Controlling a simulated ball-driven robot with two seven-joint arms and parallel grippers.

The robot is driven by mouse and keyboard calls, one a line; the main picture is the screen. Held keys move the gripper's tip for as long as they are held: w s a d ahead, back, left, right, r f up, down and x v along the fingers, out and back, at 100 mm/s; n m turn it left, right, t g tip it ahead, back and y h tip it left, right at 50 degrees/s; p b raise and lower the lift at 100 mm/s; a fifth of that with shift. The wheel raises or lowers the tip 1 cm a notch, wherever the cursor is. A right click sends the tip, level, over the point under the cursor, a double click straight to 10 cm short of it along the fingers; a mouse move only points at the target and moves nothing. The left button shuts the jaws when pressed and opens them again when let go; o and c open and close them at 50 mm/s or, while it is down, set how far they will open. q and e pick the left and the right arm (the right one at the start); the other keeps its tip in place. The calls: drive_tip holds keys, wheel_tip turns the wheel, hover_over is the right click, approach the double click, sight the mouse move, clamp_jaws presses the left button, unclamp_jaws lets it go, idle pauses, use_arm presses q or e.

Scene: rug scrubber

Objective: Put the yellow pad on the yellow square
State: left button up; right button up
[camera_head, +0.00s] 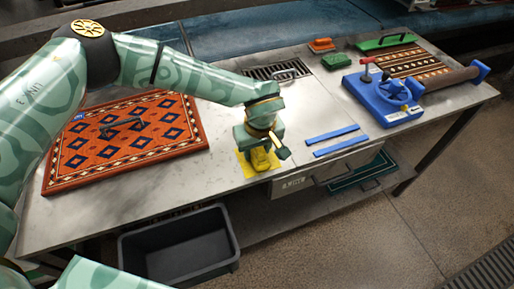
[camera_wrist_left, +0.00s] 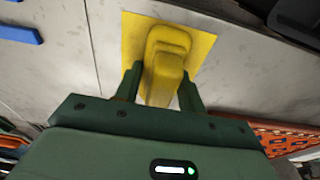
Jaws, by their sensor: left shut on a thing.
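The yellow pad (camera_head: 261,160) is at the front middle of the metal table, over the yellow square (camera_head: 244,166). My left gripper (camera_head: 259,147) points down and is shut on the pad's raised grip. In the left wrist view the pad (camera_wrist_left: 166,62) sits between the two green fingers (camera_wrist_left: 160,88), with the yellow square (camera_wrist_left: 133,36) around it. The pad's base appears within the square's outline; I cannot tell whether it touches the surface. My right gripper is not in view.
A patterned orange rug (camera_head: 128,138) lies left on the table (camera_head: 226,122). Two blue strips (camera_head: 332,134) lie to the right. A blue clamp machine (camera_head: 385,98) holds a rolled rug at the far right. Orange (camera_head: 321,45) and green (camera_head: 335,61) pads sit behind. A dark bin (camera_head: 180,250) stands below.

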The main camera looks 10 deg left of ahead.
use_arm(q)
drive_tip(key=shift+f, duration=0.1)
drive_tip(key=o, duration=0.9)
drive_tip(key=shift+o, duration=0.2)
drive_tip(key=r, duration=0.3)
drive_tip(key=s+r+p, duration=0.1)
drive_tip(key=r, duration=0.3)
drive_tip(key=d+r+p, duration=0.1)
drive_tip(key=r, duration=0.3)
drive_tip(key=shift+s, duration=0.15)
drive_tip(key=shift+s+r, duration=0.1)
drive_tip(key=shift+r, duration=0.5)
